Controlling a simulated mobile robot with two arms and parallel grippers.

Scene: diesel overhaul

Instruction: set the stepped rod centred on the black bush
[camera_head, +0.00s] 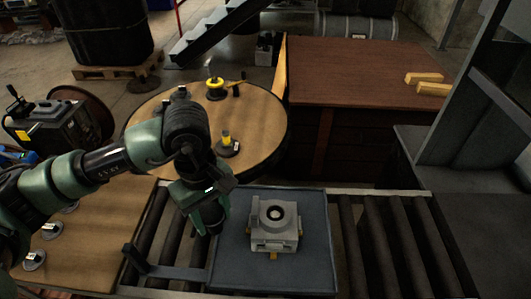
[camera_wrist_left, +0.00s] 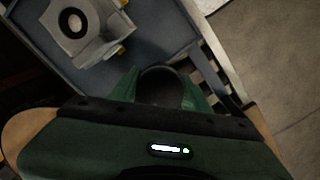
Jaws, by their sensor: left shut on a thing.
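My left gripper (camera_head: 208,226) points down over the left edge of the blue-grey tray. In the left wrist view its green fingers (camera_wrist_left: 160,98) are shut on a dark, round-ended piece (camera_wrist_left: 160,80), which I take to be the stepped rod. Most of its length is hidden. The black bush (camera_head: 275,205) shows as a dark ring around a pale centre on top of a light grey block (camera_head: 273,240). The bush also shows in the left wrist view (camera_wrist_left: 64,17), at upper left, clear of the held piece. The gripper is left of the block and apart from it. My right gripper is not in view.
The tray (camera_head: 315,270) lies on a roller conveyor (camera_head: 385,250). Behind it, a round wooden table (camera_head: 160,115) carries small black-and-yellow parts (camera_head: 228,147). A brown bench (camera_head: 350,75) stands at the back, and a grey machine (camera_head: 470,125) at right. The tray around the block is clear.

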